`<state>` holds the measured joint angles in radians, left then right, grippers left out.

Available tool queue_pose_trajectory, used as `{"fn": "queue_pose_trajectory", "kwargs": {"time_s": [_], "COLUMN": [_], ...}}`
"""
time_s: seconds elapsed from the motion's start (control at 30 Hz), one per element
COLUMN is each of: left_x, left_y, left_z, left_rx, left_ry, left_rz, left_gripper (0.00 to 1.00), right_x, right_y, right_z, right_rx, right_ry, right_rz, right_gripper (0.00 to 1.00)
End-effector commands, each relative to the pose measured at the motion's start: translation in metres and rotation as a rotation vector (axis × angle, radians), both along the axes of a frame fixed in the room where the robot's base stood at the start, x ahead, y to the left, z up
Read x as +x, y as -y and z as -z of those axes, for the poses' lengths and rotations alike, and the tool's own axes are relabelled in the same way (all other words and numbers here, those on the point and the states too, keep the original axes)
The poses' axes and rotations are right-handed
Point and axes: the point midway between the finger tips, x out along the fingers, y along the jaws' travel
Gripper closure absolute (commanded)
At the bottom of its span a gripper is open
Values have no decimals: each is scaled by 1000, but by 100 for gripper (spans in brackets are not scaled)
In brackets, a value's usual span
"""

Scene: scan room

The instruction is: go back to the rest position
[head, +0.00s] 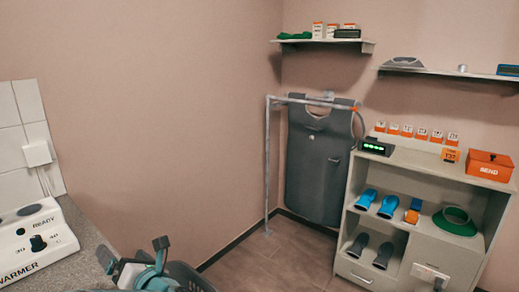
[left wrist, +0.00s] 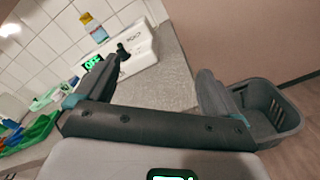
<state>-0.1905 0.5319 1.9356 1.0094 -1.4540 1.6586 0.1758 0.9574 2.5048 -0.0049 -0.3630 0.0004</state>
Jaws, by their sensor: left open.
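My left gripper (head: 134,254) shows at the bottom of the head view, in front of the grey counter's edge. In the left wrist view its two dark fingers stand wide apart (left wrist: 157,85), with nothing between them but a view of the grey counter (left wrist: 165,82). My right gripper is in neither view.
A white warmer (head: 42,242) with a knob stands on the counter; it also shows in the left wrist view (left wrist: 145,50) beside a bottle (left wrist: 94,28). A grey basket (left wrist: 283,118) stands on the floor right of the counter. A shelf unit (head: 415,168) and a hanging grey apron (head: 313,170) are farther back, with bare floor (head: 268,262) before them.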

Motion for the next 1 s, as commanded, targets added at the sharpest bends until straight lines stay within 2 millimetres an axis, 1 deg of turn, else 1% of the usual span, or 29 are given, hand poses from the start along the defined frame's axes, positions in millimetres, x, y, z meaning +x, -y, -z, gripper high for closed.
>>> {"fn": "queue_pose_trajectory", "kwargs": {"time_s": [0.03, 0.07, 0.1, 0.17, 0.2, 0.27, 0.3, 0.33, 0.37, 0.4, 0.47, 0.5, 0.57, 0.6, 0.67, 0.7, 0.8, 0.9, 1.0], "left_x": [6, 9, 13, 16, 16, 13, 6, -2, -12, -29, -60, -84, -123, -150, -187, -210, -255, -281, -290], "left_y": [5, 9, 15, 25, 33, 47, 57, 66, 76, 88, 107, 119, 135, 145, 157, 164, 176, 181, 183], "left_z": [15, 26, 41, 67, 87, 121, 147, 167, 188, 215, 251, 272, 298, 311, 325, 331, 338, 340, 340], "left_rx": [48, 82, 129, 207, 265, 362, 436, 494, 555, 638, 762, 841, 956, 1027, 1122, 1178, 1286, 1345, 1370], "left_ry": [-98, -161, -247, -385, -485, -647, -763, -851, -937, -1046, -1179, -1250, -1321, -1347, -1354, -1342, -1282, -1225, -1199], "left_rz": [60, 101, 160, 259, 335, 469, 575, 662, 759, 897, 1109, 1257, 1482, 1627, 1828, 1949, 2184, 2316, 2364], "left_gripper": [5, 5, 5, 5, 5, 5, 5, 5, 5, 5, 5, 5, 5, 5, 5, 5, 5, 5, 5], "right_x": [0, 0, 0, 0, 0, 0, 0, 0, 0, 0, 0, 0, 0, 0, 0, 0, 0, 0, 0], "right_y": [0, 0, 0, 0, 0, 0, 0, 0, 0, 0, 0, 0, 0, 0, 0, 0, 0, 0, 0], "right_z": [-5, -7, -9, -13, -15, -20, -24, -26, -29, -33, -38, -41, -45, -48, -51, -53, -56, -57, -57], "right_rx": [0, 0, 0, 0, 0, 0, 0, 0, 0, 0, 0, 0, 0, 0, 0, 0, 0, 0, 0], "right_ry": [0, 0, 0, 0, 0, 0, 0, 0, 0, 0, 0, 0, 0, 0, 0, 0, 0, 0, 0], "right_rz": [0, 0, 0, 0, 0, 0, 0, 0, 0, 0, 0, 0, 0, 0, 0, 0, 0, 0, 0], "right_gripper": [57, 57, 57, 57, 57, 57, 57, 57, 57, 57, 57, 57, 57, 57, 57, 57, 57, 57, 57]}}
